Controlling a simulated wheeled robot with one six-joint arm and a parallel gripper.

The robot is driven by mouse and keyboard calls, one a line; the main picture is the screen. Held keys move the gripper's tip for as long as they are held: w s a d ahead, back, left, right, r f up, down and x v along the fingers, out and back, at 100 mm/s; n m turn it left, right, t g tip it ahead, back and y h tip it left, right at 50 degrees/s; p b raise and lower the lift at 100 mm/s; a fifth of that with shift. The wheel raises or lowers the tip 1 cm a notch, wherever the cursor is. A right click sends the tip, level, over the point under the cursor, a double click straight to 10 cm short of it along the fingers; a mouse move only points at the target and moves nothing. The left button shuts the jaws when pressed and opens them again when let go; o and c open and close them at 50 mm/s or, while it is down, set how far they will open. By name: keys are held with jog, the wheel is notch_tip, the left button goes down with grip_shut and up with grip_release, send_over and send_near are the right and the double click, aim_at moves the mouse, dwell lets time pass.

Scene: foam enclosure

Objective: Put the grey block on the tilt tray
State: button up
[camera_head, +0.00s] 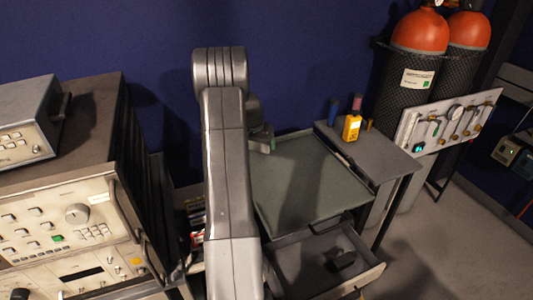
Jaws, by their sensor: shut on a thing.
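My gripper (262,136) shows as a small part just right of my arm, above the back left corner of the green-grey tray surface (310,180). My arm hides much of the wrist. The gripper is shut on a small grey thing, most likely the grey block, but it is too small and too covered to see clearly. The tray surface looks bare and has a raised rim. Its left part is hidden behind my arm.
An open drawer (300,265) below the tray holds a small dark object (342,259). A side shelf (385,158) carries a yellow device (351,128) and small bottles. Red-topped cylinders (420,32) stand at the back right. Instrument racks (70,215) fill the left.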

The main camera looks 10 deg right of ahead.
aim_at(260, 150)
jog(key=shift+f+p, duration=0.3)
jog(key=shift+f, duration=1.95)
jog(key=shift+f, duration=0.15)
jog(key=o, duration=0.9)
jog(key=shift+o, duration=0.2)
jog(key=shift+r, duration=0.25)
jog(key=b+v, duration=0.1)
jog(key=v, duration=1)
jog(key=shift+r, duration=0.4)
jog(key=shift+s+a, duration=0.1)
jog(key=shift+a, duration=0.05)
